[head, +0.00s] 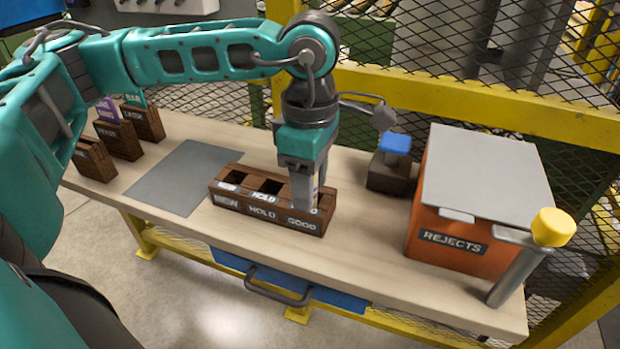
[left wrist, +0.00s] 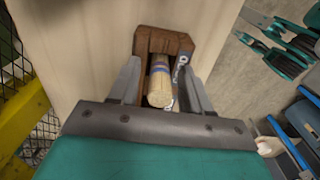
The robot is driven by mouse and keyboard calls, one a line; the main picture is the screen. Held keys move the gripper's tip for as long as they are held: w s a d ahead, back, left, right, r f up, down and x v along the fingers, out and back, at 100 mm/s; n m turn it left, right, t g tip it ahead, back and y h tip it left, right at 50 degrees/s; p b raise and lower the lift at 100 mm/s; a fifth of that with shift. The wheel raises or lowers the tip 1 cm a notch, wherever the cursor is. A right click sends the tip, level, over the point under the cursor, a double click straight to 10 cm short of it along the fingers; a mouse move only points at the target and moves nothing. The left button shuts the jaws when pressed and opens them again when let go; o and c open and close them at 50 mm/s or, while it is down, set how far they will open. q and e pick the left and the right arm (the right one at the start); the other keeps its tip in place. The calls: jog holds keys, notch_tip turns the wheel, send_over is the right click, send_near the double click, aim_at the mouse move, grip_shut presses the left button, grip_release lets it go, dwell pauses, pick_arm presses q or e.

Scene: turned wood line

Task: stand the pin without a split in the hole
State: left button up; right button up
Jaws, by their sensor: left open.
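A dark wooden tray (head: 240,207) stands mid-bench, with sections labelled NEW, HOLD and GOOD. My left gripper (head: 306,203) points down into the GOOD section, at the tray's right end. In the left wrist view, a pale wooden pin (left wrist: 159,88) with a dark blue band shows between the fingers of the left gripper (left wrist: 160,97). The fingers are open, with gaps beside the pin. The pin's round end faces the camera; the wooden tray (left wrist: 165,40) surrounds its far part. Its lower end is hidden, and I see no split on the visible part. My right gripper is out of view.
An orange REJECTS bin (head: 440,251) with a grey lid stands at the right. Near it are a dark block with a blue top (head: 396,143) and a yellow-capped post (head: 552,228). Small wooden boxes (head: 119,139) stand at the left. A grey mat (head: 180,178) lies bare.

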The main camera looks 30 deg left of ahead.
pick_arm(q)
jog(key=shift+r, duration=0.15)
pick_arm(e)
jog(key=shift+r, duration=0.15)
pick_arm(q)
jog(key=shift+r+p, duration=0.3)
jog(key=shift+p, duration=0.15)
notch_tip(320, 180, up, 12)
jog(key=p, duration=0.1)
jog(key=shift+r, duration=0.2)
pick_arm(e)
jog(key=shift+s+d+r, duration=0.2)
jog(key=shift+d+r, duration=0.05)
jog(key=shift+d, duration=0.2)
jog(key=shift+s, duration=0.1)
